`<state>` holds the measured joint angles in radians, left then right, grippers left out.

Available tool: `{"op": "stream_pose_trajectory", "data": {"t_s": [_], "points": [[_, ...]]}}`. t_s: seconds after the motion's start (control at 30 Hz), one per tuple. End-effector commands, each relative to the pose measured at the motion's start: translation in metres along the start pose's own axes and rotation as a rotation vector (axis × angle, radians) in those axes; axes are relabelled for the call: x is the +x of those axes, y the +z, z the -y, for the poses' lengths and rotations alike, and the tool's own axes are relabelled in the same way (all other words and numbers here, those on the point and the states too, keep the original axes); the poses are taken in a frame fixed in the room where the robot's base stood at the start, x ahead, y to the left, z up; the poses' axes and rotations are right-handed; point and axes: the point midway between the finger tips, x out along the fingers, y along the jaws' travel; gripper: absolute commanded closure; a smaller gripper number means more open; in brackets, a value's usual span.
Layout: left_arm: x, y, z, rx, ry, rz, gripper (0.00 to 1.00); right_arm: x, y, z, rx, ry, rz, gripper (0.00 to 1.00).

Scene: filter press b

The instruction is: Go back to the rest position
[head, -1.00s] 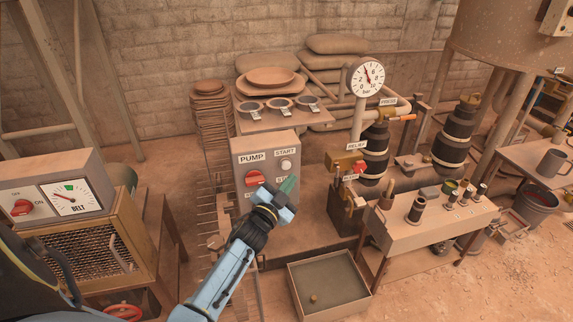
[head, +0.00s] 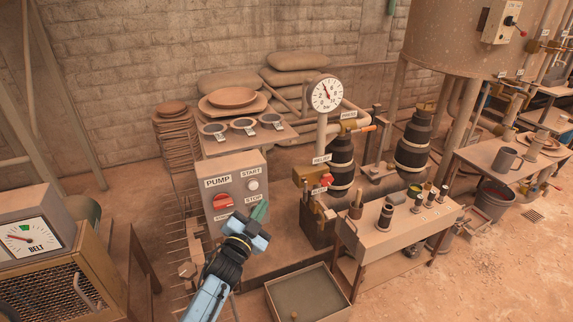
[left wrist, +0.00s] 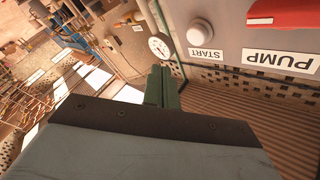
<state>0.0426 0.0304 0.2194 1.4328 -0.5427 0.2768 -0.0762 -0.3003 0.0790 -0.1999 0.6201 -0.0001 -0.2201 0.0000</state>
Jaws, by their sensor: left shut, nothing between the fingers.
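My left gripper (head: 260,211) is in front of the grey pump box, its green fingers together and empty. The fingers hide part of the box's lower right. I cannot tell from these views whether they touch the box. My right gripper is not in view.
A bench (head: 385,240) with several small dark cylinders stands right of the box. An open tray (head: 325,298) lies on the floor in front. A pressure gauge (head: 326,95) rises behind. The BELT box (head: 40,235) is at left. Floor at lower right is clear.

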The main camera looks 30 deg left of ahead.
Motion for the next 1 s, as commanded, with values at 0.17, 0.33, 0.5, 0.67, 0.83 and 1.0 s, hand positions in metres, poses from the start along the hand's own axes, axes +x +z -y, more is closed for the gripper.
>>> {"op": "stream_pose_trajectory", "data": {"t_s": [0.17, 0.33, 0.5, 0.67, 0.83, 1.0], "points": [[-0.001, 0.002, -0.002, -0.002, 0.004, 0.005, 1.0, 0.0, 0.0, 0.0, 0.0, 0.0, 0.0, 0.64], [-0.022, 0.037, -0.039, -0.052, 0.079, 0.106, 1.0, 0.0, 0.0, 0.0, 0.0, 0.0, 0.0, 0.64], [-0.086, 0.108, -0.116, -0.151, 0.234, 0.34, 1.0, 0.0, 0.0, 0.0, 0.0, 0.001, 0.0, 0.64], [-0.173, 0.169, -0.181, -0.222, 0.375, 0.582, 1.0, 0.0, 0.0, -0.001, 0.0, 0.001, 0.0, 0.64], [-0.284, 0.218, -0.23, -0.27, 0.507, 0.846, 1.0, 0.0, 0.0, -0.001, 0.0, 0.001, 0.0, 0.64], [-0.406, 0.251, -0.257, -0.291, 0.621, 1.11, 1.0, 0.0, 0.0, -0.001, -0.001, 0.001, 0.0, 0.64]]}}
